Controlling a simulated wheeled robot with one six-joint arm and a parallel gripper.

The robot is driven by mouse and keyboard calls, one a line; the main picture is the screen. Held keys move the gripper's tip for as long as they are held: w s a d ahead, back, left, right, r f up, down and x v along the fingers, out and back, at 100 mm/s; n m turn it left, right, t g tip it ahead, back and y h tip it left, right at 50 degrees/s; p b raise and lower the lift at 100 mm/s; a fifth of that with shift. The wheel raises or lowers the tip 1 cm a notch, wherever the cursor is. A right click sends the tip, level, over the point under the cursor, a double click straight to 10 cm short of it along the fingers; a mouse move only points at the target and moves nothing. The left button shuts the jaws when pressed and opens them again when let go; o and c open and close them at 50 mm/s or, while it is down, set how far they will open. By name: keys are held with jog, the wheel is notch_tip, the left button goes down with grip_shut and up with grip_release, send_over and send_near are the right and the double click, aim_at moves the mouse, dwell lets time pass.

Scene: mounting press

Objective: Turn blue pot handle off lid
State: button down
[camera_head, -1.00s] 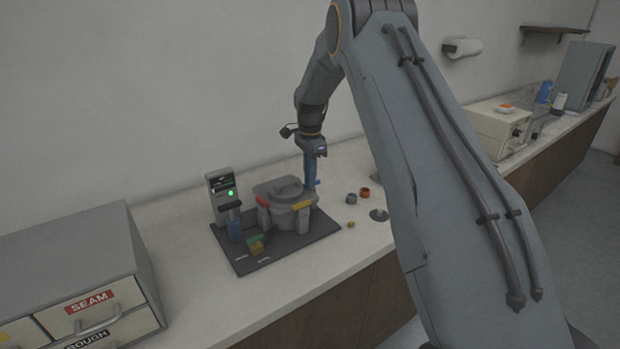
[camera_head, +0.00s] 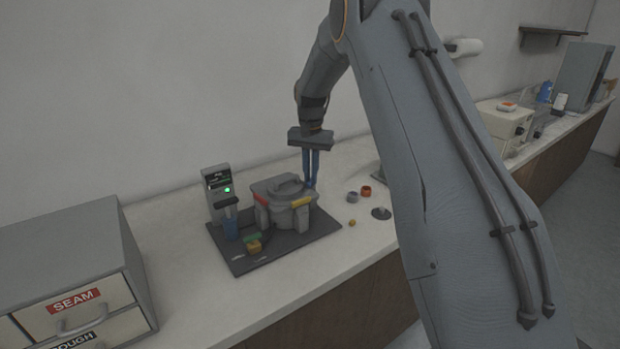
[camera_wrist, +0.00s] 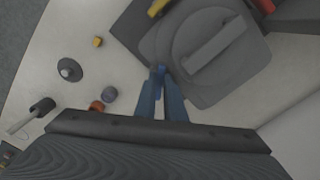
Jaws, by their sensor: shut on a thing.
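The grey pot (camera_head: 270,209) stands on a dark base plate, its grey lid (camera_head: 283,186) on top with a raised bar. In the wrist view the lid (camera_wrist: 178,42) fills the upper middle. The blue handle (camera_wrist: 158,71) is at the lid's near edge, mostly hidden between my fingertips. My gripper (camera_head: 311,182) points down at the pot's back right side, its two blue fingers shut on the blue handle; it also shows in the wrist view (camera_wrist: 160,80). A red handle (camera_head: 262,200) and a yellow handle (camera_head: 301,201) sit at other sides of the pot.
A control unit with a green light (camera_head: 219,192) stands left of the pot. Right of it are a grey ring (camera_head: 352,196), an orange-brown ring (camera_head: 366,190), a small yellow piece (camera_head: 352,223) and a dark disc (camera_head: 381,213). A drawer cabinet (camera_head: 75,255) stands at the left.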

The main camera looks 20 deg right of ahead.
jog(key=n+b, duration=0.1)
jog(key=n, duration=0.3)
jog(key=shift+d+n, duration=0.1)
jog(key=shift+n, duration=0.2)
jog(key=shift+d+n+b, duration=0.1)
jog(key=shift+n+b, duration=0.25)
jog(key=shift+n, duration=1.65)
jog(key=c, duration=1.8)
grip_release()
jog(key=shift+c, duration=0.2)
jog(key=shift+r+b, duration=1.15)
jog(key=shift+r, duration=2.8)
